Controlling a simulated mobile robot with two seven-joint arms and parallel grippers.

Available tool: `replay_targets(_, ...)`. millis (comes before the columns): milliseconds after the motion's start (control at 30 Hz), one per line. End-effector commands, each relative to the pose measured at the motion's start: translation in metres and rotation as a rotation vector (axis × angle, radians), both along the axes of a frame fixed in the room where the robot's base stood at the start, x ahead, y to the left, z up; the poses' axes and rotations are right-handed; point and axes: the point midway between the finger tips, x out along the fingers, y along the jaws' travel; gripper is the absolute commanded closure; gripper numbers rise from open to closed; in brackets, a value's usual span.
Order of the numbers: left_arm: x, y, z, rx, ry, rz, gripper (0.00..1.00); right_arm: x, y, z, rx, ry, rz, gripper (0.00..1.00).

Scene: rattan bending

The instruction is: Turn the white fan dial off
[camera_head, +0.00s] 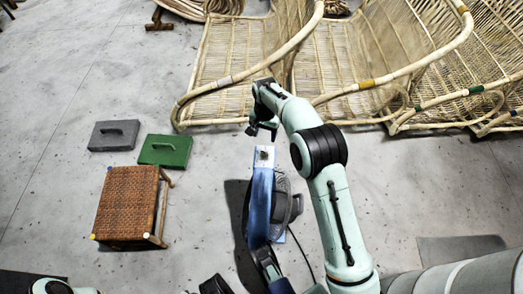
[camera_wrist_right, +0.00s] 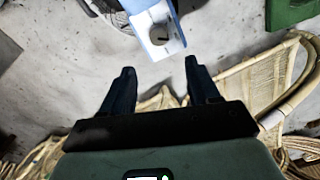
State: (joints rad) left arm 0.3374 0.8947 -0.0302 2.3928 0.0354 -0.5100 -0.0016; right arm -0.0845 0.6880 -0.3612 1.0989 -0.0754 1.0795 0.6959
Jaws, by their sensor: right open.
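A blue fan (camera_head: 260,205) stands on the floor, seen from above, with a dark round part at its right side. A white panel (camera_head: 265,152) at its far end carries a small dark grey dial (camera_head: 264,156). My right gripper (camera_head: 262,130) is open and empty, just beyond the panel. In the right wrist view the dial (camera_wrist_right: 160,35) shows on the panel, ahead of the open fingers (camera_wrist_right: 158,70) and apart from them. Which setting the dial points to is too small to tell.
A woven stool (camera_head: 127,203), a green block with a handle (camera_head: 165,150) and a grey one (camera_head: 114,135) are at the left. Rattan chair frames (camera_head: 235,100) stand at the back. The floor between the stool and the fan is clear.

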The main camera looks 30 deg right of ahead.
Motion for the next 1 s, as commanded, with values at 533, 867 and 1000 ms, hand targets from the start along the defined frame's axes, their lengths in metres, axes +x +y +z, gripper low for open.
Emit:
replay_targets(533, -0.056, 0.007, -0.035, -0.012, 0.187, 0.019, 0.57, -0.001, 0.0, -0.108, 0.0, 0.003, 0.001, 0.4)
replay_targets(867, -0.065, 0.008, -0.038, -0.014, 0.218, 0.021, 0.57, 0.0, 0.0, -0.123, 0.001, 0.001, 0.001, 0.4)
replay_targets(1000, -0.065, 0.008, -0.037, -0.013, 0.217, 0.022, 0.57, -0.001, 0.0, -0.123, 0.001, 0.001, 0.001, 0.4)
